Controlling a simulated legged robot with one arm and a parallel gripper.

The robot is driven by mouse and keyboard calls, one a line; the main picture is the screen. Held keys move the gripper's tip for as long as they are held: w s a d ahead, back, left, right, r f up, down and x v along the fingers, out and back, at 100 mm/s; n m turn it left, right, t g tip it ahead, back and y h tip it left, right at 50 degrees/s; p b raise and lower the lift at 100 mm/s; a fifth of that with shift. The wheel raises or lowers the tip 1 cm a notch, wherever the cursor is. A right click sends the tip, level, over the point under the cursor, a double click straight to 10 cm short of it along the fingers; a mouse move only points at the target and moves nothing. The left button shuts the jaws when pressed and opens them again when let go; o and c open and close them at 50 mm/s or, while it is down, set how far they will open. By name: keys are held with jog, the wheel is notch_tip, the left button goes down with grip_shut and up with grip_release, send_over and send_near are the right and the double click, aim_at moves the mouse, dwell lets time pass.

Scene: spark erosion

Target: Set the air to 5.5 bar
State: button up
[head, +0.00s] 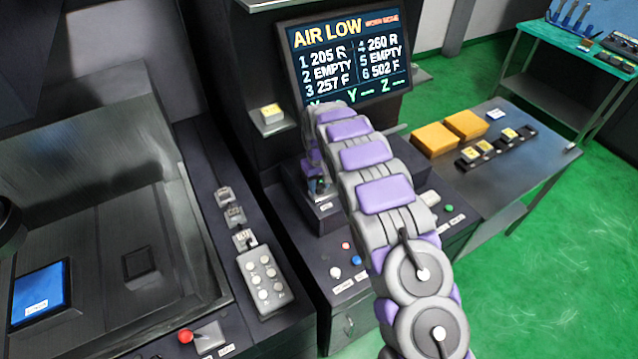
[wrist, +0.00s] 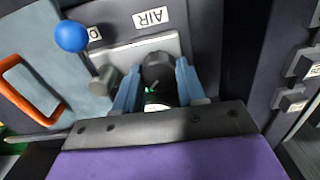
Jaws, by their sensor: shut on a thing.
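In the wrist view a dark round knob (wrist: 158,66) stands on a pale plate (wrist: 118,54) below an upside-down AIR label (wrist: 150,18). My gripper (wrist: 158,76) has its two blue fingers on either side of the knob and is shut on it. Just below the knob a small round face with a green mark (wrist: 153,90) shows, partly hidden by my gripper; I cannot read a pressure. In the head view my arm hides most of the knob's area. The screen (head: 345,55) there reads AIR LOW in yellow.
A blue ball (wrist: 71,36) and an orange handle (wrist: 30,90) are left of the knob in the wrist view. In the head view a button box (head: 265,282) and red knob (head: 186,336) are at the left. A bench with yellow blocks (head: 435,139) stands right.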

aim_at(318, 184)
jog(key=o, duration=1.1)
jog(key=shift+w+a, duration=0.1)
notch_tip(318, 184, up, 17)
jog(key=shift+r, duration=0.15)
